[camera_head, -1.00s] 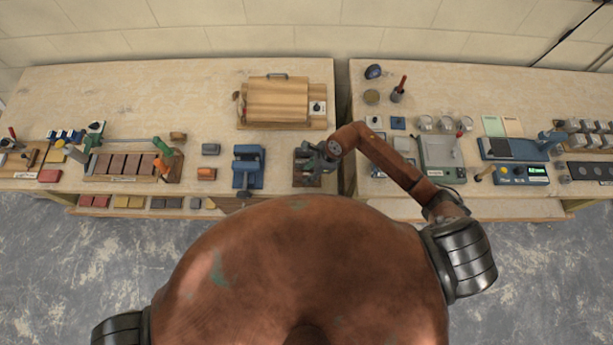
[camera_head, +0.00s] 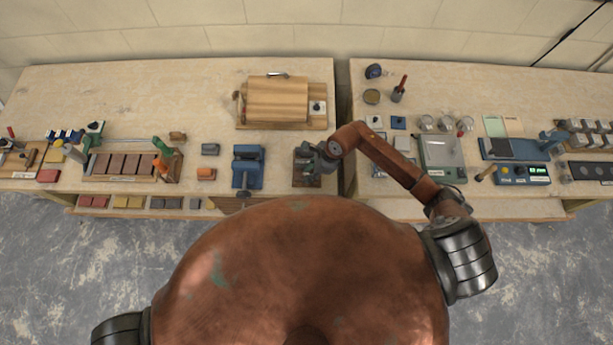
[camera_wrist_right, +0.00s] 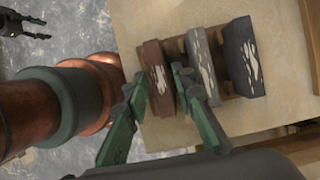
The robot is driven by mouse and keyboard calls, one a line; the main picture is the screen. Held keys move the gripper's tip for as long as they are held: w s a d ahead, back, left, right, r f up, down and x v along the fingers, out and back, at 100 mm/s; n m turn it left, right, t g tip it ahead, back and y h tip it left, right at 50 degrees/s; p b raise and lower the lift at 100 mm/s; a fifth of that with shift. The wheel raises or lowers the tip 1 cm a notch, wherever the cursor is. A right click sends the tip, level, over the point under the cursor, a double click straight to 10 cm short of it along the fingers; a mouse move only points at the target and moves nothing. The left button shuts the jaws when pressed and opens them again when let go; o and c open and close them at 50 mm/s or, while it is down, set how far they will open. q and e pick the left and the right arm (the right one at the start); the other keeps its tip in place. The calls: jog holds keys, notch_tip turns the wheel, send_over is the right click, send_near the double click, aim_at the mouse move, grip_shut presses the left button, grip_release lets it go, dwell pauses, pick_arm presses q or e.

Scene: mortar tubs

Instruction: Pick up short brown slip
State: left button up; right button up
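In the right wrist view, a brown slip (camera_wrist_right: 158,70) with pale marks stands at the left of a row, beside a grey slip (camera_wrist_right: 199,58) and a dark slip (camera_wrist_right: 243,58). My right gripper (camera_wrist_right: 160,78) has its green fingers on either side of the brown slip, apart, with no clear grip on it. In the head view, my right gripper (camera_head: 312,160) is over the small brown rack (camera_head: 302,179) and hides much of it and the slips. My left gripper (camera_wrist_right: 38,27) shows at the top left of the wrist view, fingers apart and empty.
A blue vise (camera_head: 248,168) stands left of the rack, and a wooden board press (camera_head: 277,101) is behind it. A gap separates the two benches just to the right. A scale (camera_head: 441,150) sits on the right bench.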

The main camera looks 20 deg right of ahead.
grip_shut()
dwell(0.4)
